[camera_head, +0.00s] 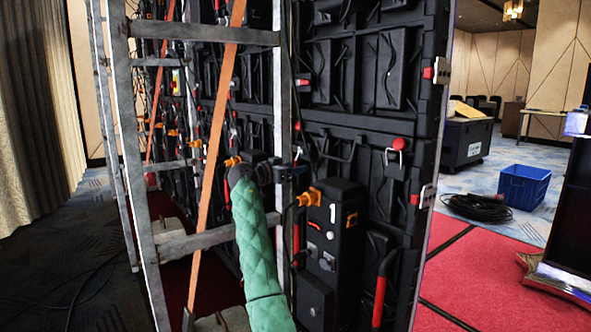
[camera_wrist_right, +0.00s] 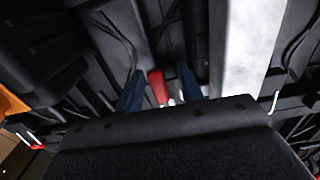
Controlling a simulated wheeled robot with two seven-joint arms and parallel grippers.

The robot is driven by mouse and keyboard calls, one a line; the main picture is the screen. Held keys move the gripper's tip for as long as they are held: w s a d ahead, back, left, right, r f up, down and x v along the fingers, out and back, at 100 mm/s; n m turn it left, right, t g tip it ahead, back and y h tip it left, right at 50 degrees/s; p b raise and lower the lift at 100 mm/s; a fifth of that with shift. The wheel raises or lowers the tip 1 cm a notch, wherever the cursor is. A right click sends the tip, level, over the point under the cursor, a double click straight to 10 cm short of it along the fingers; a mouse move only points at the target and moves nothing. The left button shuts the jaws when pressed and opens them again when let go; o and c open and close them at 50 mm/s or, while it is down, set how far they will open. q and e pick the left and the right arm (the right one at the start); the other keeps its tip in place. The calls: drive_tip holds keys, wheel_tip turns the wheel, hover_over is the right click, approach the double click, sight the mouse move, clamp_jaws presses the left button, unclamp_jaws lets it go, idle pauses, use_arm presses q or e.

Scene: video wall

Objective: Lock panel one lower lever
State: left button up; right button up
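The back of the video wall (camera_head: 345,110) is black panels with several red-ended levers and latches. My right gripper (camera_head: 299,168) is at the end of the green arm, beside the metal ladder frame and close to the panel backs. In the right wrist view, its two blue fingers (camera_wrist_right: 160,92) are apart. A red lever (camera_wrist_right: 157,86) shows between them, with a gap on each side; I cannot tell how far beyond the fingertips it is. That lever is hidden or too small to pick out in the head view. My left gripper is not in view.
A metal ladder frame (camera_head: 132,150) with an orange strap (camera_head: 212,140) stands at the left of my arm. A black power box (camera_head: 334,235) with orange plugs is just below right. A pale metal bar (camera_wrist_right: 246,50) lies right of the fingers. A blue crate (camera_head: 523,186) stands far right.

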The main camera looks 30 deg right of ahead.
drive_tip(key=a+p, duration=0.1)
drive_tip(key=a, duration=0.6)
drive_tip(key=shift+s+a+p, duration=0.35)
drive_tip(key=shift+p, duration=0.05)
idle(0.3)
